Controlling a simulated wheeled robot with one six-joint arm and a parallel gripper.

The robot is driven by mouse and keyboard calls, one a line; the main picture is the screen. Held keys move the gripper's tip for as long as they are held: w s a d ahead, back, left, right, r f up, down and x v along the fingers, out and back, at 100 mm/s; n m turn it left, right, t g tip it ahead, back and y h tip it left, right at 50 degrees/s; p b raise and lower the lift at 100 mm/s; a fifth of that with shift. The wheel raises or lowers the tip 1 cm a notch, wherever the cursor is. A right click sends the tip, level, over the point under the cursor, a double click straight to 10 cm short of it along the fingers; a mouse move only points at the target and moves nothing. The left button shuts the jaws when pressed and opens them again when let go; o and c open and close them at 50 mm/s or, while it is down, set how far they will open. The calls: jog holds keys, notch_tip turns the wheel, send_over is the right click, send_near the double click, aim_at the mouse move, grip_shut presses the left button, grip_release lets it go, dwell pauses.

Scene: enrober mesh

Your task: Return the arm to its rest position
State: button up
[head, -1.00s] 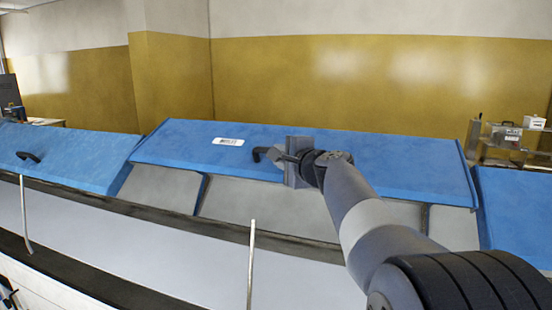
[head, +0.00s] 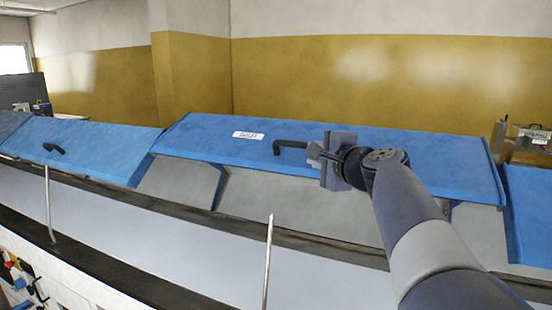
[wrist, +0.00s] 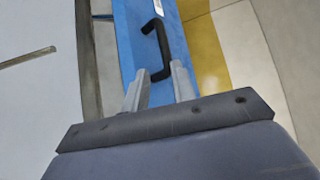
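My arm reaches up from the lower right in the head view, and my gripper (head: 314,153) is at its end, just right of a black handle (head: 288,145). The handle sits on a blue sloped lid (head: 400,150) with a white label. In the wrist view, the two grey fingers of my gripper (wrist: 160,68) stand apart with nothing clearly held. The black handle (wrist: 153,35) lies just beyond the fingertips, its near end in line with the gap. I cannot tell whether they touch it.
Another blue lid (head: 95,150) with its own black handle (head: 53,148) is at left. A pale belt or surface (head: 150,235) runs along the front, with thin upright rods (head: 268,262) near it. A yellow and white wall (head: 390,85) stands behind. A machine (head: 528,138) is at far right.

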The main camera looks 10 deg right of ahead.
aim_at(295, 147)
jog(key=p+x, duration=0.3)
jog(key=x, duration=0.6)
jog(key=shift+w, duration=0.35)
jog(key=shift+w+a+f, duration=0.1)
jog(key=shift+w+f, duration=0.05)
jog(key=shift+w, duration=0.25)
jog(key=shift+f, duration=0.15)
jog(key=shift+s, duration=0.1)
jog(key=shift+a+f, duration=0.1)
jog(key=shift+a, duration=0.05)
